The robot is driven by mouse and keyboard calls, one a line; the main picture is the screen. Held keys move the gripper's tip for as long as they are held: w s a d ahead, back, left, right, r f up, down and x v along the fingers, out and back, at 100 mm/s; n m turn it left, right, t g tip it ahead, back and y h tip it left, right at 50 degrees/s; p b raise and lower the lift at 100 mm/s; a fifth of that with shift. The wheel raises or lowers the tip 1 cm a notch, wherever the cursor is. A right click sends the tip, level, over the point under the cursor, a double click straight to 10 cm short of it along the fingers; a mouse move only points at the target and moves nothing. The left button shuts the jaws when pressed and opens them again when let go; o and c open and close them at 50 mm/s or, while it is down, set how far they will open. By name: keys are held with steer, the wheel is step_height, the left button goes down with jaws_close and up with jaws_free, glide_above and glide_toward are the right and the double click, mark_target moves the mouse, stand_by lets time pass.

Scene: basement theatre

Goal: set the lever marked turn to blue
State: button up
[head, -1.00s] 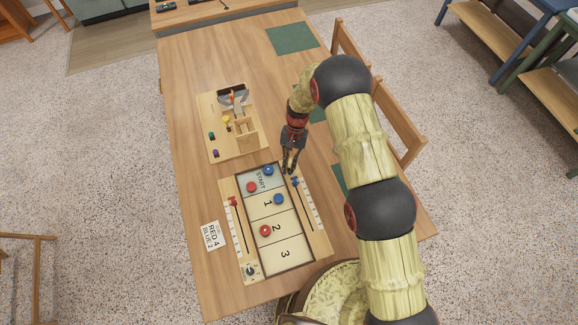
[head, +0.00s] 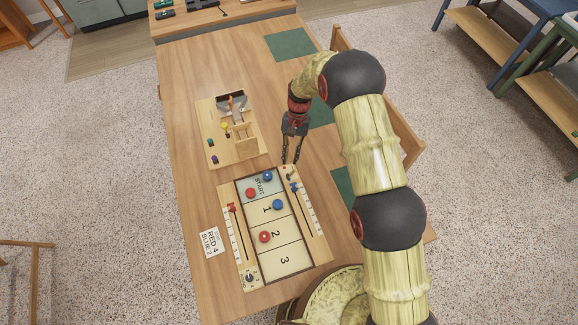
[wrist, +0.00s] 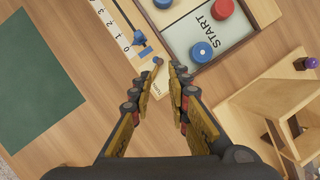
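The game board (head: 222,196) lies on the wooden table, with a long numbered track on each side. At the top of its right track is a small strip where the turn lever (head: 289,174) sits. In the wrist view, a label reading TURN (wrist: 158,88) shows between my fingers, with a small bluish knob (wrist: 158,61) just past the left fingertip; whether this is the lever's tip I cannot tell. My gripper (head: 292,162) points down just above that end of the board. Its fingers are apart with nothing between them (wrist: 164,68). The fingers hide part of the strip.
A blue slider (wrist: 144,48) stands near 0 on the near track. Red and blue pucks (head: 267,176) lie on the board. A wooden puzzle box (head: 248,148) stands behind it. A card reading RED 4 BLUE 2 (head: 211,242) lies left.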

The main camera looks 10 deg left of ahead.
steer(key=shift+v, duration=2.1)
steer(key=shift+s+f, duration=0.1)
